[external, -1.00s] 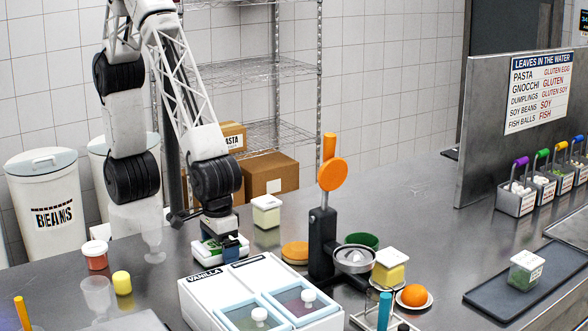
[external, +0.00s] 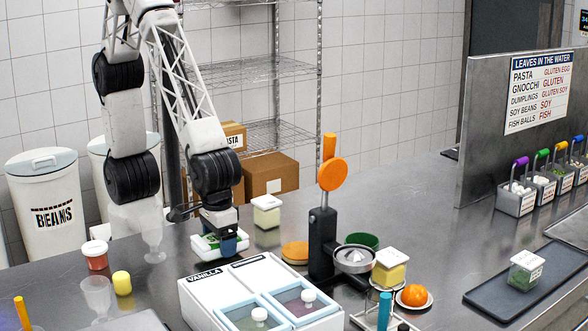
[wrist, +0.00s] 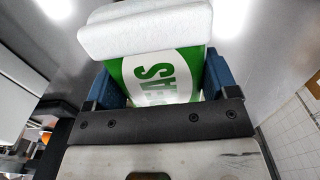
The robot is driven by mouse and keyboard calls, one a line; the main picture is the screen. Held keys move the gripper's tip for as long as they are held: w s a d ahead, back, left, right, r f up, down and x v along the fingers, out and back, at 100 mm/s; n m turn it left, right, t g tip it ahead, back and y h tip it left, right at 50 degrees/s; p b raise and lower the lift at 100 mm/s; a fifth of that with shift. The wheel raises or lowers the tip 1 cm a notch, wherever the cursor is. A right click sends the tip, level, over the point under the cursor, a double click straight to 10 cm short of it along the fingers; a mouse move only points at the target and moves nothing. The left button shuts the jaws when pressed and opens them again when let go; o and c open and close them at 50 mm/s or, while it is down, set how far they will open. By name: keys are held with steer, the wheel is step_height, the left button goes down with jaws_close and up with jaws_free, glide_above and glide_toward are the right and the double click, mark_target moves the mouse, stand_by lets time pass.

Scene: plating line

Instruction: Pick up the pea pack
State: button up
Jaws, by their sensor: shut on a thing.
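In the external view the pea pack (external: 205,246) shows low behind the vanilla box, partly hidden by my gripper (external: 222,243). My gripper (wrist: 162,90) has its blue fingers on both sides of the pack and is shut on it. I cannot tell whether the pack touches the counter.
The white vanilla box (external: 205,281) stands close in front. The orange-handled press (external: 322,235) and an orange disc (external: 295,253) are to the right. A white-lidded tub (external: 266,212) stands behind. A red jar (external: 95,256) and a yellow cylinder (external: 122,283) are at left.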

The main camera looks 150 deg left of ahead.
step_height(320, 180, up, 2)
steer(key=shift+s+r, duration=0.1)
steer(key=s, duration=1)
steer(key=s+d+r, duration=0.1)
steer(key=s, duration=0.4)
steer(key=shift+s+r, duration=0.1)
steer(key=shift+s, duration=0.3)
steer(key=shift+r, duration=0.1)
